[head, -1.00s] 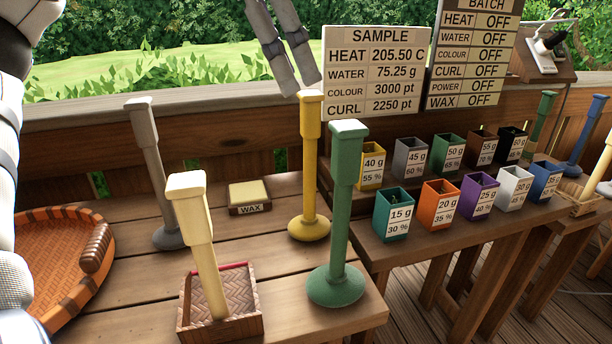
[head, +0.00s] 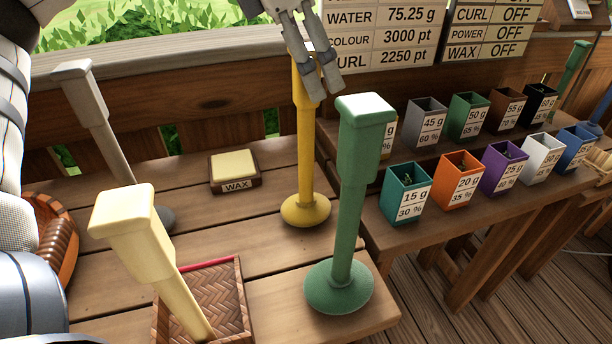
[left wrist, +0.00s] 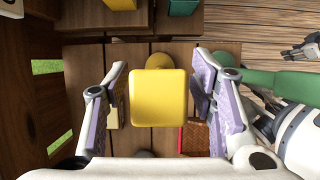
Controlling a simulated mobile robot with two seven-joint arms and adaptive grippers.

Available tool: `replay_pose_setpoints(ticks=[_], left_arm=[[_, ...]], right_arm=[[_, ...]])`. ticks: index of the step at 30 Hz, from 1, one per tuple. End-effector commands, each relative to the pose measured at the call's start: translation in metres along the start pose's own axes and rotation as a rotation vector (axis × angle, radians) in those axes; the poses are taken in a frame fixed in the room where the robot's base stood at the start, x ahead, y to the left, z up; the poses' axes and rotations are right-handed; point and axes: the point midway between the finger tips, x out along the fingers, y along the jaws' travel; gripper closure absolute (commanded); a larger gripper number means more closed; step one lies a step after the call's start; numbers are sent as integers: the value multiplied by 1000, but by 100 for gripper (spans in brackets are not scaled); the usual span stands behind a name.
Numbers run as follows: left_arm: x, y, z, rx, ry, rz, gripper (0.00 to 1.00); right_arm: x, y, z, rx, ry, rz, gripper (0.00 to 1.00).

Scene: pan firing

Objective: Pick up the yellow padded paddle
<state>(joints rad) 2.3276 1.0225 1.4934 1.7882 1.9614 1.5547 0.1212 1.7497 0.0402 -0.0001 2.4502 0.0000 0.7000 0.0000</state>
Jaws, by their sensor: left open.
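The yellow padded paddle (head: 306,150) stands upright on its round foot on the wooden table, its padded head partly hidden behind my left gripper (head: 324,90) in the head view. In the left wrist view the yellow paddle's square head (left wrist: 158,97) sits between the two spread fingers of my left gripper (left wrist: 160,90), with a gap on each side. The left gripper is open and holds nothing. A gripper-like part, apparently my right gripper (left wrist: 303,50), shows at the right edge of the left wrist view, too small to read its jaws.
A green paddle (head: 350,200) stands close right of the yellow one. A cream paddle (head: 140,240) leans in a woven box (head: 228,290). A grey paddle (head: 90,110) and a wax block (head: 234,166) are left. Several labelled cups, including a teal one (head: 406,195), stand right.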

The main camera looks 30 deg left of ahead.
Motion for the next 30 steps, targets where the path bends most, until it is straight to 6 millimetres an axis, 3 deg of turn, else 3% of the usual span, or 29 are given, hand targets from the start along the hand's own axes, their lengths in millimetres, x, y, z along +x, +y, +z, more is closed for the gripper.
replay_pose_setpoints(ticks=[3, 10, 15, 17, 30], left_arm=[[14, 0, 0, -1, 0, 0, 49], [15, 0, 0, -1, -1, 1, 51], [15, 0, 0, -1, -1, 1, 90], [15, 0, 0, -1, -1, 1, 100], [9, 0, 3, -1, -5, 3, 100]], right_arm=[[0, 0, 0, 0, 0, 0, 60], [0, 0, 0, 0, 1, 0, 60], [0, 0, 0, 0, 1, 0, 60], [0, 0, 0, 0, 1, 0, 60], [0, 0, 0, 0, 1, 0, 60]])
